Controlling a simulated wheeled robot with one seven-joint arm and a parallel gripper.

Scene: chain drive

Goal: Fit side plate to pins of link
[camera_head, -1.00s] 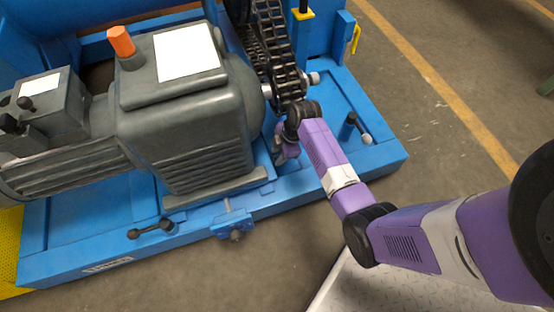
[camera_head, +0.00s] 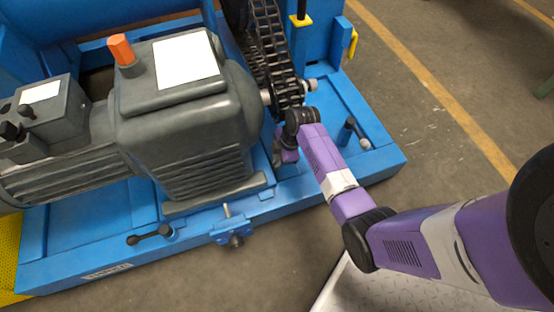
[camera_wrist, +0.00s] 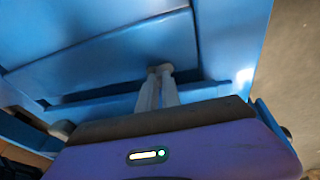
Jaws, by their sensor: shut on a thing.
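The dark roller chain (camera_head: 268,38) runs down to the sprocket (camera_head: 288,92) beside the grey motor. The link and its pins cannot be told apart at this distance. My gripper is just below the sprocket in the head view, mostly hidden behind my purple wrist. In the wrist view its two pale fingers (camera_wrist: 160,72) come together at their tips, over blue machine surfaces. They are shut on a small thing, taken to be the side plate. The plate itself cannot be made out in either view.
The grey motor (camera_head: 185,110) with an orange cap (camera_head: 122,49) stands close to the left of my wrist. A short lever (camera_head: 358,134) stands on the blue base frame (camera_head: 385,155) to the right. Open floor lies beyond the frame.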

